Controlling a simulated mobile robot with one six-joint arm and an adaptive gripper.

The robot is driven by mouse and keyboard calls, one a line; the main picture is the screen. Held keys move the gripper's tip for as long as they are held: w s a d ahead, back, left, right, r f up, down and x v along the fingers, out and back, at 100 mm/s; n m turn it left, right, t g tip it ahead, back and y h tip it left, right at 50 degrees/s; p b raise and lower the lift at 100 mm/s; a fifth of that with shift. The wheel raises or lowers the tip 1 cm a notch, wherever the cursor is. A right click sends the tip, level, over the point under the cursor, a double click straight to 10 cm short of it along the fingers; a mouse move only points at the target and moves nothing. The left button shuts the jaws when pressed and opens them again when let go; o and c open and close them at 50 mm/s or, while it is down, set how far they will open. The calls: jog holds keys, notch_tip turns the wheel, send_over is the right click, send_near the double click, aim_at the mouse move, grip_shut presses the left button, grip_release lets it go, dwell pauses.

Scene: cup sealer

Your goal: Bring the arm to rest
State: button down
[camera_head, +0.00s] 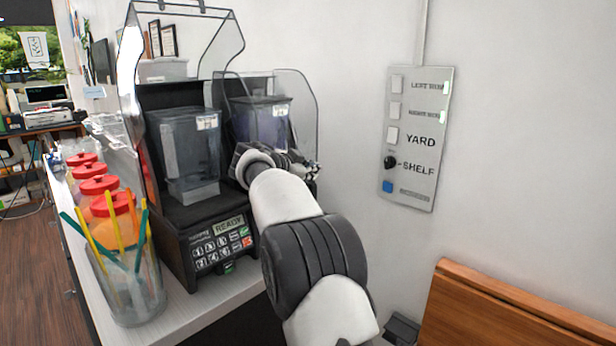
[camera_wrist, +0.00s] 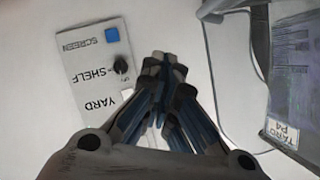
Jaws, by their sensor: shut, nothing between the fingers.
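My gripper (camera_wrist: 165,75) is shut and empty in the wrist view, its dark fingertips together in front of the white wall. In the head view my white and dark arm reaches forward from the lower middle, and my gripper (camera_head: 312,170) is partly hidden behind my wrist. It is close to the right-hand blender machine (camera_head: 262,118), in front of its clear hood. I cannot tell whether it touches the hood. The wall panel (camera_head: 413,150) is to the right of my gripper, apart from it; it also shows in the wrist view (camera_wrist: 85,75).
Another blender machine (camera_head: 190,155), its display reading READY, stands on the counter (camera_head: 110,312) left of my arm. A glass of coloured straws (camera_head: 130,285) and several red-lidded jars (camera_head: 97,186) stand farther left. A wooden board (camera_head: 500,315) is at lower right.

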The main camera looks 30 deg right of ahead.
jog(key=shift+f+v, duration=0.2)
jog(key=shift+v, duration=0.95)
